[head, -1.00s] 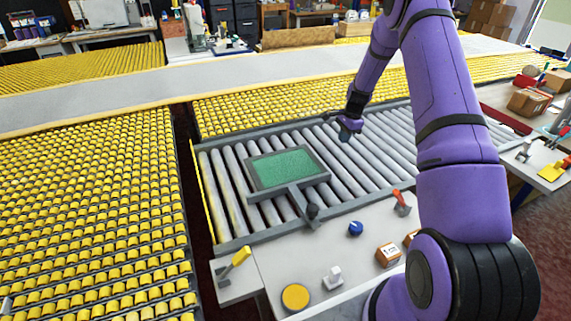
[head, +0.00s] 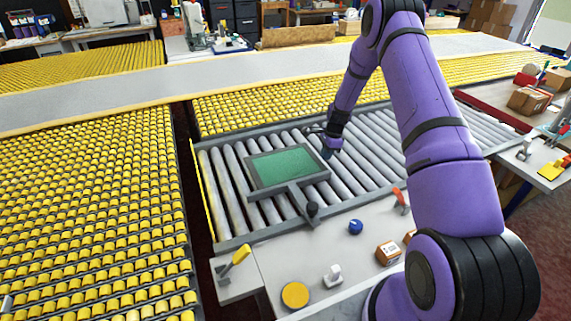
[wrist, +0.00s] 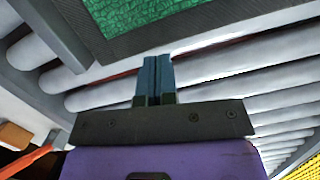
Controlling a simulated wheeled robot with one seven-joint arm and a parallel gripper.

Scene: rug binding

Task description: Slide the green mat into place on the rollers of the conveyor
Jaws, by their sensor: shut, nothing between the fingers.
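The green mat (head: 282,167) lies flat within a grey frame (head: 252,187) on the grey rollers (head: 375,160) of the conveyor, towards its left end. A grey bar with a dark knob (head: 312,209) reaches from the frame to the conveyor's near rail. My gripper (head: 327,153) is low over the rollers just right of the frame's right edge. In the wrist view, the closed fingers (wrist: 154,62) point at the frame's dark edge (wrist: 170,32), with the green mat (wrist: 135,8) beyond. Nothing is between the fingers. Whether the fingertips touch the frame I cannot tell.
The near worktable (head: 270,265) carries a blue knob (head: 355,227), a small box (head: 388,251), a yellow disc (head: 295,295) and levers with yellow (head: 236,261) and red (head: 399,196) handles. Bare rollers lie right of my gripper. Yellow roller beds (head: 90,220) stand left and behind.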

